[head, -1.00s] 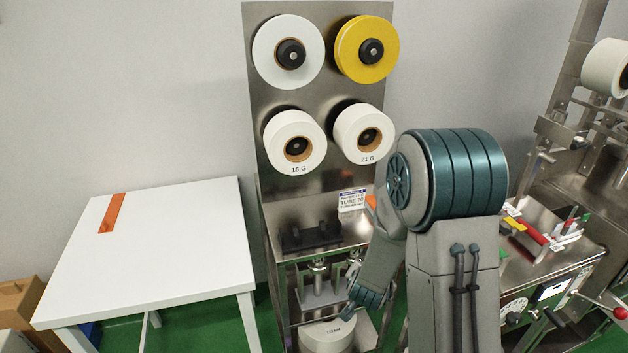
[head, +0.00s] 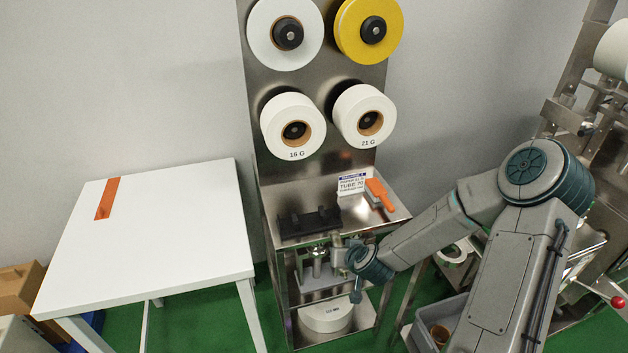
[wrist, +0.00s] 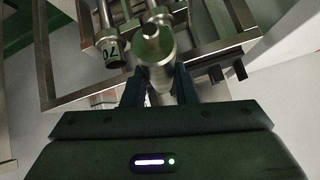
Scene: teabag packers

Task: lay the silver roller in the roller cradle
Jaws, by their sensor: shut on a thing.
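My gripper (head: 346,252) is at the front of the steel stand, below its counter. In the wrist view its two dark fingers (wrist: 158,76) are shut on a silver roller (wrist: 154,52), a shiny cylinder with a thinner end. Another roller marked 70 (wrist: 112,50) is just left of it. In the head view a silver roller (head: 317,262) stands upright under the counter; the held one is mostly hidden by my gripper. The black roller cradle (head: 310,224) lies on the counter, above and left of my gripper, with nothing silver in it.
An orange-handled tool (head: 379,194) and a small sign (head: 352,184) are on the counter. Large reels hang on the upright panel (head: 330,80) behind. A white reel (head: 326,316) sits on the lower shelf. A white table (head: 150,240) at left is mostly clear.

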